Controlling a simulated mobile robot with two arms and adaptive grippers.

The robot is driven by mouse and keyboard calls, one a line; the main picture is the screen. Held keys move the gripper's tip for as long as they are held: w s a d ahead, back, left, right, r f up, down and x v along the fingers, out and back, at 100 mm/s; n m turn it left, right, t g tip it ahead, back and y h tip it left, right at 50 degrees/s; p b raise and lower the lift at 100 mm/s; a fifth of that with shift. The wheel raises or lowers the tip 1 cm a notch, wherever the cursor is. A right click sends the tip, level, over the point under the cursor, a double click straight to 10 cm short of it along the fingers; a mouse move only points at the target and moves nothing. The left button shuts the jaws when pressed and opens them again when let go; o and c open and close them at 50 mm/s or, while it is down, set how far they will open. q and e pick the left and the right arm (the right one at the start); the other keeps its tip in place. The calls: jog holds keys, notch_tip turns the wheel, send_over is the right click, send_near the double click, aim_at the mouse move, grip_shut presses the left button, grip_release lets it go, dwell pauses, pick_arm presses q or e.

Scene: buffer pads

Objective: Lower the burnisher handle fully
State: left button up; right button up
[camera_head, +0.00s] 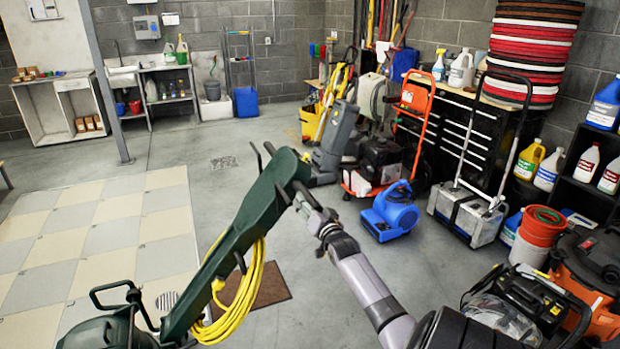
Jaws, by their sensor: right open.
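The green burnisher (110,333) stands at the lower left, its body partly cut off by the bottom edge. Its long dark green handle (228,240) slants up to the right, with black grip bars (264,160) at its top end. A coiled yellow cord hangs from the handle. My right gripper (296,192) is at the right side of the handle's upper end, close beside it. It is open. The fingertips are small and partly overlap the handle, so I cannot tell whether they touch it. My left gripper is not in view.
A blue air blower (391,211) and an orange hand truck (412,115) stand behind to the right. Black and orange machines (540,303) crowd the lower right. A brown mat (252,286) lies under the handle. Open grey floor (190,155) and checkered tiles (85,230) extend left.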

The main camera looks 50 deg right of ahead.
jog(key=shift+w+a, duration=0.15)
dwell(0.3)
jog(key=shift+s+a+f, duration=0.25)
jog(key=shift+s+a, duration=0.05)
jog(key=shift+s, duration=0.1)
jog(key=v, duration=1.1)
jog(key=shift+r, duration=0.2)
jog(key=shift+s+d, duration=0.1)
jog(key=shift+d, duration=0.1)
